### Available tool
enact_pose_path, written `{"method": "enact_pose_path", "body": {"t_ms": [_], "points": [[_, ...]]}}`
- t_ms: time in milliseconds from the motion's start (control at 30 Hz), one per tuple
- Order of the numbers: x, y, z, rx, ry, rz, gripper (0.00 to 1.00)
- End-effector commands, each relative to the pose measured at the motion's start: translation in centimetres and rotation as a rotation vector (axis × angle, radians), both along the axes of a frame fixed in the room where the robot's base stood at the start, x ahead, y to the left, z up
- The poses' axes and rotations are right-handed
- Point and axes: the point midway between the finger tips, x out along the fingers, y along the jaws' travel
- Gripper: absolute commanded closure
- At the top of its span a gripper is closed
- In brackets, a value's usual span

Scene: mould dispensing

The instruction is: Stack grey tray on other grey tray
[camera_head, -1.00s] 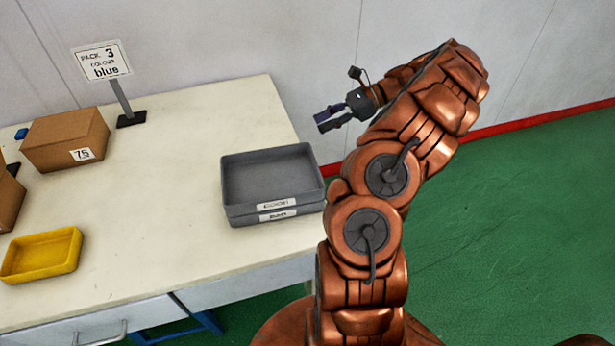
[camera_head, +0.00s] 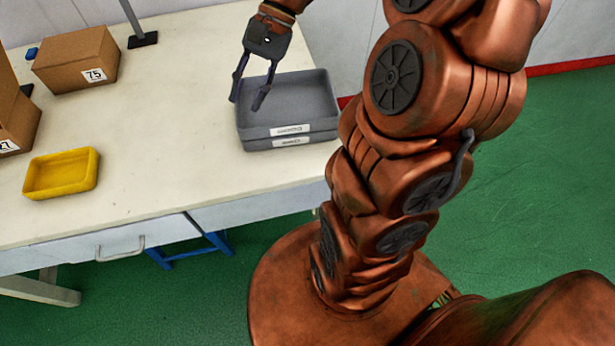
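Two grey trays sit one on top of the other at the right end of the table. The upper grey tray (camera_head: 308,101) looks empty and has a white label on its front. The lower grey tray (camera_head: 262,145) shows as a band beneath it, also with a white label. My gripper (camera_head: 247,101) points down over the left side of the upper tray, its two dark fingers apart with nothing seen between them. Whether a finger touches the tray's left wall I cannot tell. The fingers hide part of the tray's left side.
A yellow tray (camera_head: 60,174) lies at the table's front left. A cardboard box marked 75 (camera_head: 78,60) and another box (camera_head: 17,120) stand at the left. A sign post (camera_head: 133,20) stands at the back. The middle of the white table (camera_head: 165,130) is clear.

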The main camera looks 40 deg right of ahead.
Motion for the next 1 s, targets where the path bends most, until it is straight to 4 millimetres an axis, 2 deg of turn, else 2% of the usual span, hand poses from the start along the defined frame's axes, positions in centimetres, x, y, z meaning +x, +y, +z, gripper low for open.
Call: {"method": "enact_pose_path", "body": {"t_ms": [33, 200, 400, 700, 833, 1000], "points": [[-1.3, 1.1, 0.1, -0.034, -0.024, 0.058, 0.69], [-5.5, 3.2, -0.6, -0.141, -0.088, 0.241, 0.69], [-10.2, 4.0, -1.6, -0.266, -0.166, 0.443, 0.69], [-16.5, 2.6, -3.7, -0.431, -0.258, 0.71, 0.69], [-18.1, 1.6, -4.3, -0.476, -0.284, 0.781, 0.69], [-18.9, 1.0, -4.6, -0.502, -0.298, 0.821, 0.69]]}}
